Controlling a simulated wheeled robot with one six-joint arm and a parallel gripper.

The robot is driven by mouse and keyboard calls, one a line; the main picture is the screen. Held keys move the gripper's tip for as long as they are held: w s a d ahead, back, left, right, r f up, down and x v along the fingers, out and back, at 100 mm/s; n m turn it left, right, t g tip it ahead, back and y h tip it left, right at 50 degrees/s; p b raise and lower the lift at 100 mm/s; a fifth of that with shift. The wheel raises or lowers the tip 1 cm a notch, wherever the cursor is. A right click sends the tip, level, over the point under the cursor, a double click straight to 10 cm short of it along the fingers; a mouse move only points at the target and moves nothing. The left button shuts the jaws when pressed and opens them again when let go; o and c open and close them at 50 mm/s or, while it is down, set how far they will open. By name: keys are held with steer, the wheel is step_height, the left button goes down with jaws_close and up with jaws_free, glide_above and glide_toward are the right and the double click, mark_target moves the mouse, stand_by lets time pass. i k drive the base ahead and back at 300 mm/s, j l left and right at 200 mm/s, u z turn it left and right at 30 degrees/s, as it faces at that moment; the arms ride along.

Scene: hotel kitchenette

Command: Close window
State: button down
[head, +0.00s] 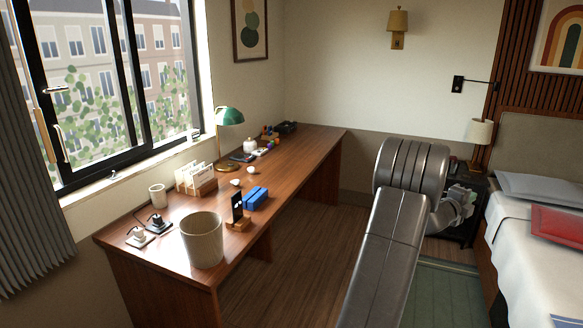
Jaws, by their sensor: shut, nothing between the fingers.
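The window (128,75) is in the left wall in the head view, with dark-framed panes and buildings and foliage outside. Two dark uprights stand close together in its middle. A pale upright handle (62,143) is on the dark frame at its left side, with a small lever above it. I cannot tell how far any pane stands open. My gripper (464,198) shows only in part at the right, behind my grey arm, near the bedside table. It is shut and empty, far from the window.
A wooden desk (290,165) runs below the window. It holds a bin (202,240), a green lamp (229,117), a cup (157,195), a phone stand (238,215) and plugs. A grey curtain (30,190) hangs left of the window. A bed (520,240) is at right. Floor shows between them.

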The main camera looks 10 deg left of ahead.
mark_target(22, 13)
steer(key=i+u, duration=0.35)
steer(key=i+l+u, duration=0.55)
steer(key=i+u, duration=0.2)
steer(key=i+l+u, duration=0.25)
steer(key=u, duration=0.2)
steer(key=i+l+u, duration=0.2)
steer(key=l+u, duration=0.2)
steer(key=i+l+u, duration=0.15)
steer(key=l+u, duration=1.1)
steer(key=l, duration=0.25)
steer(key=l+u, duration=0.35)
steer(key=l, duration=0.3)
